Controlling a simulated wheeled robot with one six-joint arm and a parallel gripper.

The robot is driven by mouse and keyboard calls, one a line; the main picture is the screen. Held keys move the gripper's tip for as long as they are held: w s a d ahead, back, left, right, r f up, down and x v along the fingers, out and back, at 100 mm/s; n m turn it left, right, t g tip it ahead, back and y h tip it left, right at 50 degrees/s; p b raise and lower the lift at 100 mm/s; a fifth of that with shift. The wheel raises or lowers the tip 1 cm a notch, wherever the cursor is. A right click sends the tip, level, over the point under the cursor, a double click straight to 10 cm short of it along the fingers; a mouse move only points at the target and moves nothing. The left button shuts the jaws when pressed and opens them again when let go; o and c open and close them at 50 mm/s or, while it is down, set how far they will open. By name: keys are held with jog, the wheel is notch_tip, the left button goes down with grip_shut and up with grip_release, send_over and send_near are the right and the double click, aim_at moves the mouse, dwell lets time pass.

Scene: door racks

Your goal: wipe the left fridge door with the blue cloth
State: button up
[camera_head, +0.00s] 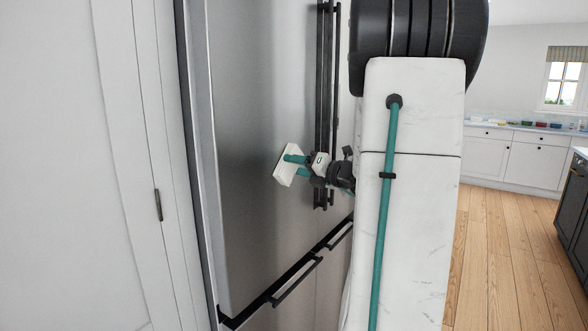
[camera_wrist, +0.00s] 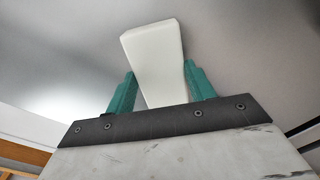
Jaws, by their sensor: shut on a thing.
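The left fridge door (camera_head: 250,130) is a tall brushed-steel panel left of the dark vertical handles. My gripper (camera_head: 294,165) is in front of this door, near its right edge and low on it. Its teal fingers are shut on a white block (camera_head: 284,166), which also shows in the wrist view (camera_wrist: 152,55) between the two fingers. The block's outer end is close to the steel surface; I cannot tell whether it touches. No blue cloth is visible; the held thing looks white and stiff.
Dark vertical door handles (camera_head: 323,80) stand just right of my gripper. Below are fridge drawers with a dark bar handle (camera_head: 297,281). A white wall panel (camera_head: 60,160) is at the left. Open wooden floor (camera_head: 500,270) and white cabinets (camera_head: 510,155) lie to the right.

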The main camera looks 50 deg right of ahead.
jog(key=shift+w+d, duration=0.15)
jog(key=shift+d, duration=0.65)
jog(key=shift+a, duration=2.1)
jog(key=shift+c, duration=0.4)
jog(key=shift+s+d, duration=0.2)
jog(key=shift+s, duration=1.3)
jog(key=shift+s+d, duration=0.15)
jog(key=shift+s, duration=1.3)
jog(key=shift+s, duration=0.15)
